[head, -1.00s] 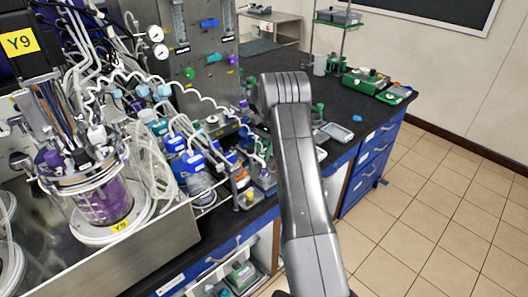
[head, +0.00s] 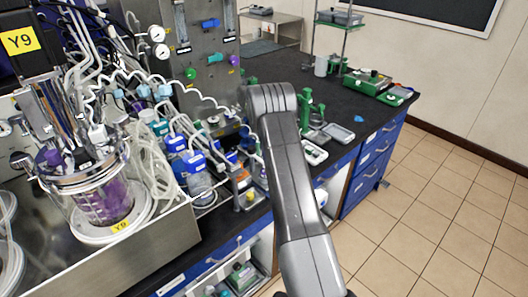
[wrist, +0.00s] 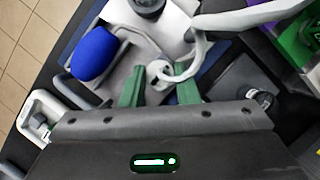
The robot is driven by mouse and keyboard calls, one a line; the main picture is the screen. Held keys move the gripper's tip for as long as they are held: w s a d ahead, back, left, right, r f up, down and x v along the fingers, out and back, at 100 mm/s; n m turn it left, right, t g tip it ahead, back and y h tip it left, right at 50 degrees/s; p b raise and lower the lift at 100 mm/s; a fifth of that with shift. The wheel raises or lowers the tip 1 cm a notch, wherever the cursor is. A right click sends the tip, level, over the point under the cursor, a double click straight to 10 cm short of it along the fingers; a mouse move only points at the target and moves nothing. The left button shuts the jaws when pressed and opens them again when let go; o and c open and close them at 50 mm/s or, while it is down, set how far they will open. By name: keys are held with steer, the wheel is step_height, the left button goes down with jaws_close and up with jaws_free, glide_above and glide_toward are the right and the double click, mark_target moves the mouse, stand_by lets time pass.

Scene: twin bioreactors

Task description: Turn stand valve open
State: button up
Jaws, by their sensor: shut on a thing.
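In the wrist view, my gripper (wrist: 160,85) has two green fingers some way apart, closed on a pale fitting. The fitting (wrist: 160,72) has a ring-shaped end and a white tube running off to the upper right. It may be the stand valve, but its handle position cannot be made out. A blue rounded cap (wrist: 93,53) sits to the left of the fingers, apart from them. In the head view my arm hides the gripper and whatever it holds.
Blue-capped bottles (head: 195,163) and looping tubes crowd the bench left of my arm. A glass vessel with purple liquid (head: 105,203) stands further left. A green stand (head: 305,110) and small trays (head: 338,133) are right of my arm. The tiled floor (head: 440,210) is clear.

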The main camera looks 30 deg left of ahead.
stand_by(0.5)
steer(key=o, duration=1)
